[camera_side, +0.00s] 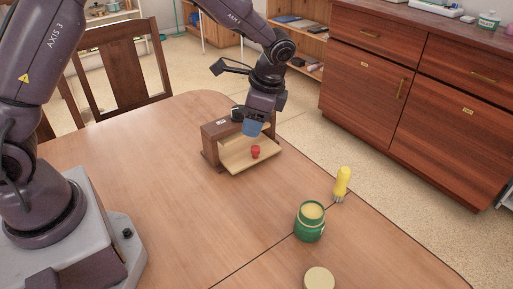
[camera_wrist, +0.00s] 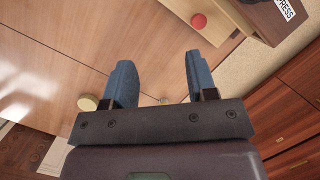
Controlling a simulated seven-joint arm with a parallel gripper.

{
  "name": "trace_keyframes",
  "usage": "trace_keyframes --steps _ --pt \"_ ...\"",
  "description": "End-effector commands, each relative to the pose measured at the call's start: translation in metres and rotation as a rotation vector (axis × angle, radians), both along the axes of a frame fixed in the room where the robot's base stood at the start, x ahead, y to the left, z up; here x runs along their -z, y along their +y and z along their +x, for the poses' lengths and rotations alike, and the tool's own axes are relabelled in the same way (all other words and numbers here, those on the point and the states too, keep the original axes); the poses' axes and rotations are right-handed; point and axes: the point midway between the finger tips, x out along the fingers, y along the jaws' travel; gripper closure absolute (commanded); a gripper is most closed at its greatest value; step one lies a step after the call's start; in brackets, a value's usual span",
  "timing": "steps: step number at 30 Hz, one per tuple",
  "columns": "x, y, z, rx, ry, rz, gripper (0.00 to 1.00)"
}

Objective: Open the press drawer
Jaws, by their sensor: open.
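The small dark wooden dresser (camera_side: 212,150) stands on the far part of the table. Its light wood front panel (camera_side: 236,157) carries a red round knob (camera_side: 255,152). In the wrist view, the knob (camera_wrist: 199,21) is at the top, on a light panel, beside dark wood with a label reading PRESS (camera_wrist: 284,8). I cannot tell how far the drawer stands out. My gripper (camera_side: 254,127) is over the dresser's front, a little above the knob in the side view. Its two blue fingers are apart and empty in the wrist view (camera_wrist: 161,78), with the knob beyond the fingertips.
A green open jar (camera_side: 309,228) with pale contents, a yellow-handled tool (camera_side: 341,183) and a pale round lid (camera_side: 320,279) are on the near right of the table. The table's left middle is clear. Wooden cabinets (camera_side: 367,60) and a chair (camera_side: 125,65) stand beyond the table.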

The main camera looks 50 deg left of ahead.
Motion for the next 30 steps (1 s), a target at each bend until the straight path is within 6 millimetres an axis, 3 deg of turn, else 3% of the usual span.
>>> trace_keyframes --steps 1,5,9,17,30 --pt "0.018 0.0 0.012 0.069 0.036 0.012 0.48" --pt "0.043 0.002 0.039 0.255 0.095 0.04 0.48" --pt "0.027 0.008 0.064 0.426 0.099 0.07 0.48" --pt "0.037 0.014 0.061 0.511 0.141 0.068 0.48" --pt "0.116 0.046 0.052 0.507 0.141 0.066 0.48"
